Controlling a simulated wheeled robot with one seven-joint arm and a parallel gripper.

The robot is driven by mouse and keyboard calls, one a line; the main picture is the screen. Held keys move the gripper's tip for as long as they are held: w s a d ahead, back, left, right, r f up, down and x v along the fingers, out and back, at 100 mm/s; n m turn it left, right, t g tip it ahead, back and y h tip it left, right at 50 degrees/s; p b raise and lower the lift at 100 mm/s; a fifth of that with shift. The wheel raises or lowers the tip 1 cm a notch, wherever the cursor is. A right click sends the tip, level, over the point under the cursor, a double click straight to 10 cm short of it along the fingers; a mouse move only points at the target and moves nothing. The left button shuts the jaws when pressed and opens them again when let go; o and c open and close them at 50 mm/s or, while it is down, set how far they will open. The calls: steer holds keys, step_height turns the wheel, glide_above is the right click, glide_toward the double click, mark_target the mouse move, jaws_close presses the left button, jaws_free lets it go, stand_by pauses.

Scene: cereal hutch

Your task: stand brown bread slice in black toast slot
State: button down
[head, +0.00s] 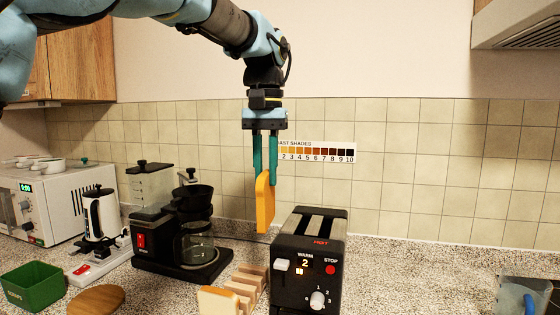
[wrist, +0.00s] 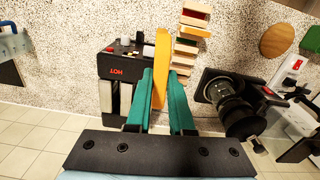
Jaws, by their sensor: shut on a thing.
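The bread slice (head: 265,207), golden-orange and the only slice in the air, hangs upright and edge-on from my gripper (head: 265,172). My gripper's teal fingers are shut on its upper part. The black toaster (head: 318,250) stands on the counter just right of and below the slice, with two long slots in its top and a lit front panel. In the wrist view the slice (wrist: 161,65) is between the fingertips (wrist: 160,88), beside the toaster (wrist: 118,62). The slice looks clear of the slots.
A wooden slotted rack (head: 250,285) stands left of the toaster, with a pale slice-like piece (head: 217,300) at its front. A coffee maker (head: 185,235), green box (head: 35,285) and round wooden board (head: 97,300) are further left. A clear container (head: 523,297) stands far right.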

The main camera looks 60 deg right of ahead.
steer(key=w+a+f+n, duration=0.4)
steer(key=w+a+f, duration=0.7)
steer(key=a, duration=0.7)
steer(key=w+a+f+n, duration=0.4)
steer(key=w+a+f, duration=0.7)
steer(key=a+f, duration=0.4)
steer(key=w+a+f+n, duration=0.5)
steer(key=w+a+f, duration=0.6)
steer(key=a, duration=1.2)
steer(key=shift+w+f, duration=0.35)
steer(key=shift+f, duration=0.6)
steer(key=shift+a, duration=0.1)
